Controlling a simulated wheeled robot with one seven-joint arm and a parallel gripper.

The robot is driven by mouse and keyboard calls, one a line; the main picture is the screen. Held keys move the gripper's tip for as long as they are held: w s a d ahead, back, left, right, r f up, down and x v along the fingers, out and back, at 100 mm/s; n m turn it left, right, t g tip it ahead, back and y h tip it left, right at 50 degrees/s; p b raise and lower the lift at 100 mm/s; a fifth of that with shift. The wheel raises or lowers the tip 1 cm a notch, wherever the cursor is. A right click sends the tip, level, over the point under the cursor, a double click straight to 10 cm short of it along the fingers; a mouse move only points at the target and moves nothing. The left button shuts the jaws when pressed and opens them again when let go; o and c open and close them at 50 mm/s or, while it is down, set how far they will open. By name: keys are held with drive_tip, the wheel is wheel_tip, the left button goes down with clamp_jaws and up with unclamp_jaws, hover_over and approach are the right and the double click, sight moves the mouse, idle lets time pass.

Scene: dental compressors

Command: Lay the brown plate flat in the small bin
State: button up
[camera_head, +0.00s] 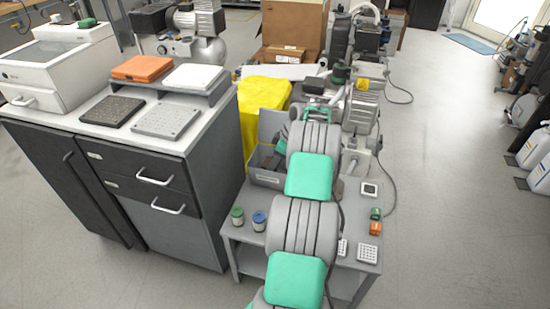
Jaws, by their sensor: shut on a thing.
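A small grey bin (264,179) with a pale label on its front stands at the back left of the low grey table. Its right side is hidden behind my arm, and I cannot make out what lies inside it. My arm, grey with green pads, reaches from the bottom of the picture over the table and covers its middle. My gripper's jaws are hidden behind the arm links. I cannot make out the brown plate with certainty.
The low table (240,233) holds a green-lidded jar (237,217), a blue-lidded jar (259,221), a green block (376,213) and an orange block (375,229). A cabinet (205,165) stands close on the left; compressors (362,108) stand behind. Floor at right is open.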

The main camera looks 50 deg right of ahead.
wheel_tip(320, 180, down, 7)
drive_tip(key=b, duration=0.3)
drive_tip(key=shift+r+b, duration=0.2)
drive_tip(key=shift+b, duration=0.1)
drive_tip(key=shift+s+d, duration=0.1)
drive_tip(key=shift+s, duration=0.1)
drive_tip(key=shift+f+b, duration=0.25)
drive_tip(key=shift+b, duration=0.2)
idle(1.0)
drive_tip(key=o, duration=1.5)
drive_tip(key=shift+c, duration=0.2)
drive_tip(key=o, duration=0.4)
drive_tip(key=shift+f, duration=0.1)
drive_tip(key=shift+c, duration=0.2)
drive_tip(key=shift+c, duration=0.2)
